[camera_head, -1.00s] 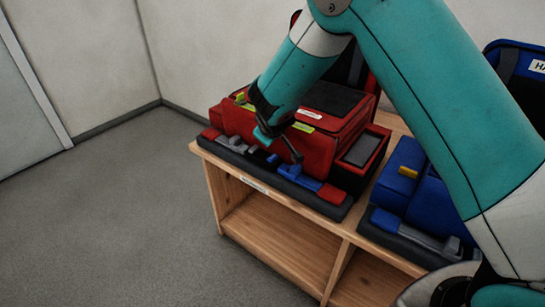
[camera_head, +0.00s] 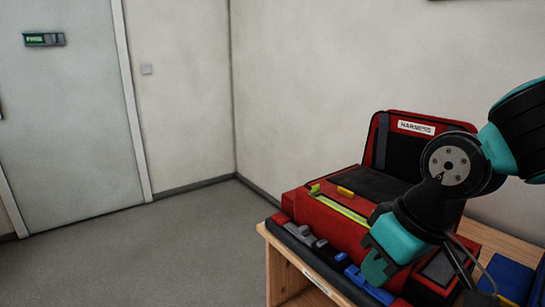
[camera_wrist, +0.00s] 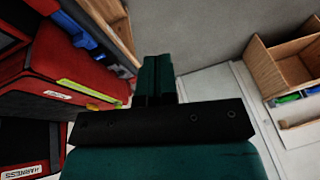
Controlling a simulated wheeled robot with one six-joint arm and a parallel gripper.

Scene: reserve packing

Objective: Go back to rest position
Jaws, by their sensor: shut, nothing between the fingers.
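My gripper (camera_head: 377,268) hangs in front of the red harness bag in the head view, at lower right. It is shut and empty; the wrist view shows its two teal fingers (camera_wrist: 157,78) together with nothing between them. My wrist and arm hide the right part of the bag.
The red bag (camera_head: 318,215), lid up and labelled HARNESS, stands on a wooden shelf (camera_head: 282,262) behind a strip of tools (camera_head: 318,248). A blue bag (camera_head: 510,278) is at the right edge. Grey floor (camera_head: 160,255) and a door (camera_head: 62,120) lie to the left. The wrist view shows a wooden box (camera_wrist: 285,68).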

